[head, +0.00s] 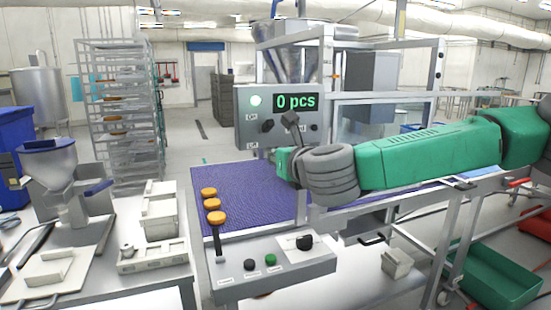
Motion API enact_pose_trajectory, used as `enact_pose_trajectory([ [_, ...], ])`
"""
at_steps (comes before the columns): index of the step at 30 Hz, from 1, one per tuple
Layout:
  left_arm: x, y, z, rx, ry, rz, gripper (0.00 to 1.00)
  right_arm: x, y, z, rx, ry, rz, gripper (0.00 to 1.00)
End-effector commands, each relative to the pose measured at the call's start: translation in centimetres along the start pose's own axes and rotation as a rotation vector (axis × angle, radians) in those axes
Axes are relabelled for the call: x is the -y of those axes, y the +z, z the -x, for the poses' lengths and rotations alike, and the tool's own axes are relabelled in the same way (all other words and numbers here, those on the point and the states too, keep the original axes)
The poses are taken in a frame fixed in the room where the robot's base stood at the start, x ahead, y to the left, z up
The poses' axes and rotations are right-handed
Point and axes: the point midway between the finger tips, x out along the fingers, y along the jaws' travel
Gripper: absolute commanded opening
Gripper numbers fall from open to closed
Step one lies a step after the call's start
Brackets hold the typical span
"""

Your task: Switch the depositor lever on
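A short black handle (267,126), apparently the lever, sits near the upper label. My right gripper (290,119) reaches in from the right in front of the panel; dark finger parts point up, just right of the handle. A gap seems to show between them, but contact is unclear. Its finger opening cannot be made out. My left gripper is out of view.
A purple belt (250,190) with several orange-brown rounds (208,193) lies below the panel. A control box (275,270) with buttons, a dark knob and an upright dark stick stands in front. A metal frame (440,75) surrounds the hopper (285,55). A bench with equipment stands left.

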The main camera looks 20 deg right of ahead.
Motion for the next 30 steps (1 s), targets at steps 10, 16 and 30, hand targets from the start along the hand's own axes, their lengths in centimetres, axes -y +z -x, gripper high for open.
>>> enact_pose_trajectory([
  [10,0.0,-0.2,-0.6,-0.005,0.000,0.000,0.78,0.2,0.8,6.2,0.000,-0.002,-0.001,0.00],
  [16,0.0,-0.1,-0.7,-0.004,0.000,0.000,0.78,0.2,0.9,7.1,-0.002,-0.003,-0.001,0.00],
  [30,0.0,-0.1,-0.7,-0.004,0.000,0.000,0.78,0.1,0.6,7.0,-0.005,0.000,0.008,0.00],
])
